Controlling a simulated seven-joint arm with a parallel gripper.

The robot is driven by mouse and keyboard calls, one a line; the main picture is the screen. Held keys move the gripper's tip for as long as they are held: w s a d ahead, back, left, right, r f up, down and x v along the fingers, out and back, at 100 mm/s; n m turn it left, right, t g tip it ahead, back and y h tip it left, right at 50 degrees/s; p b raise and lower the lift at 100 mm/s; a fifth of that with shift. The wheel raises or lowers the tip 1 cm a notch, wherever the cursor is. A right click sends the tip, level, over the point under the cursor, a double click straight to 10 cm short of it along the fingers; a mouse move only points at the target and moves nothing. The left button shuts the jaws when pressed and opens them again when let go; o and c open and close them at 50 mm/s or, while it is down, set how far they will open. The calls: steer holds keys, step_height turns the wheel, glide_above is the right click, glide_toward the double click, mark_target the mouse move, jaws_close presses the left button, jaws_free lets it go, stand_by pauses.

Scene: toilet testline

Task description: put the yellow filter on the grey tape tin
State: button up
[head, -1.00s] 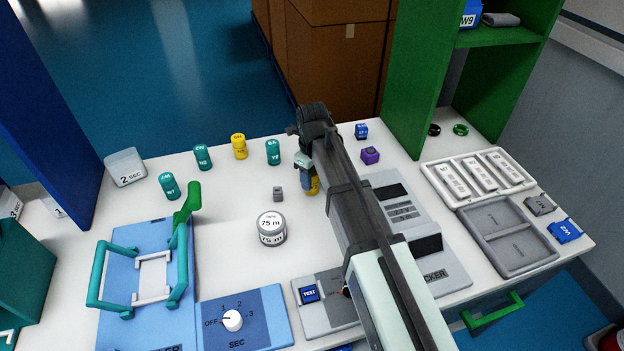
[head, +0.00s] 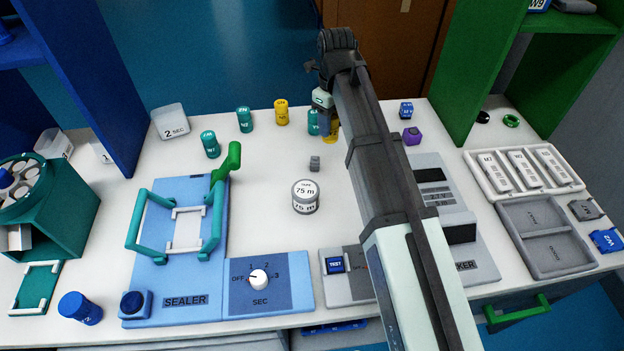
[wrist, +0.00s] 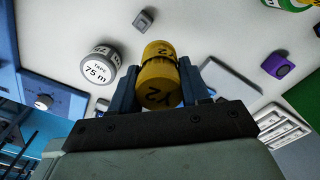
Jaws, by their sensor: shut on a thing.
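The yellow filter, marked Y2, is between the two fingers of my gripper in the wrist view (wrist: 160,75). My gripper (wrist: 160,88) is shut on it. In the head view the held yellow filter (head: 333,131) is mostly hidden by my gripper (head: 327,122) and arm. The grey tape tin (head: 305,197) stands upright on the white table, labelled 75 m, with a bare top. In the wrist view the tin (wrist: 100,66) is left of the held filter and apart from it.
A small grey block (head: 315,163) stands just behind the tin. Another yellow canister (head: 281,112) and several teal ones (head: 245,119) stand at the back. The blue sealer (head: 180,260) is left of the tin, and a purple block (head: 411,136) right.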

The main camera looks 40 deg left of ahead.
steer(key=s+a+r+n, duration=0.1)
steer(key=s+a+r, duration=0.15)
steer(key=s, duration=0.35)
steer(key=n, duration=1.6)
glide_above(306, 189)
steer(key=shift+f, duration=3.9)
steer(key=shift+f, duration=0.15)
steer(key=o, duration=1.1)
